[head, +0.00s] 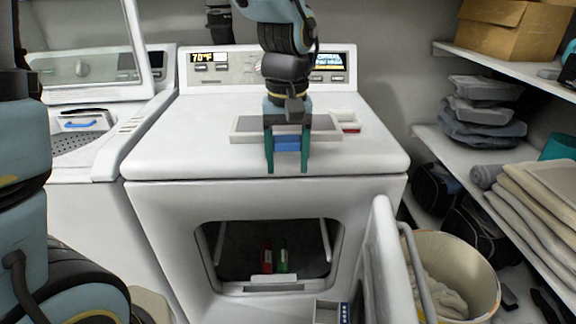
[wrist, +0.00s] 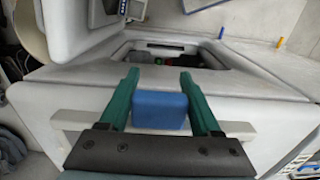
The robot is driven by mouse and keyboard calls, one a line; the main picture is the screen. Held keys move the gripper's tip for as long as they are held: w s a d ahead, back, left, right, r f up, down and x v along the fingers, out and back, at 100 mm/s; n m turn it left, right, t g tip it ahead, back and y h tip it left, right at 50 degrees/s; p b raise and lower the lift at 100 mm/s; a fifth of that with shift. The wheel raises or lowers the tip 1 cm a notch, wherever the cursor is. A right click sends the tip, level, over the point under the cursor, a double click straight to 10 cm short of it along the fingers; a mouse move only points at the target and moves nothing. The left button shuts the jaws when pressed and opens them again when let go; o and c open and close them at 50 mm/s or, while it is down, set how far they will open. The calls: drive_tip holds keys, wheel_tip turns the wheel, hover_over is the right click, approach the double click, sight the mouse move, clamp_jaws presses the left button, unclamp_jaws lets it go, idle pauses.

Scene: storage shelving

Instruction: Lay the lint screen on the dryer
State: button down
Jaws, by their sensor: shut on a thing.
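The lint screen (head: 242,130) is a flat grey panel with a pale frame and a blue handle (head: 287,143). It lies level over the front part of the top of the white dryer (head: 180,150). My gripper (head: 287,168) has teal fingers, one on each side of the blue handle, and is shut on it. In the wrist view the blue handle (wrist: 160,111) sits between the fingers, and the pale frame (wrist: 240,130) runs out on both sides. I cannot tell whether the screen touches the dryer top. My arm hides part of the panel.
A small pale tray with a red part (head: 350,126) is right beside the screen. The dryer door (head: 376,260) hangs open; red and green items (head: 274,256) show inside. A washer with raised lid stands left, a laundry basket (head: 470,265) and shelves right. The dryer top's left side is clear.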

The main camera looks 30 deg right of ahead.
sight(286, 128)
drive_tip(key=w, duration=0.1)
drive_tip(key=w+d+f, duration=0.1)
drive_tip(key=w, duration=0.1)
drive_tip(key=w+d+f+b, duration=0.1)
drive_tip(key=shift+w+d, duration=0.1)
drive_tip(key=shift+w, duration=0.3)
drive_tip(key=shift+f+b, duration=1.35)
drive_tip(key=shift+f, duration=0.85)
unclamp_jaws()
wheel_tip(286, 128, up, 11)
drive_tip(key=shift+f+b, duration=0.1)
drive_tip(key=shift+b, duration=0.3)
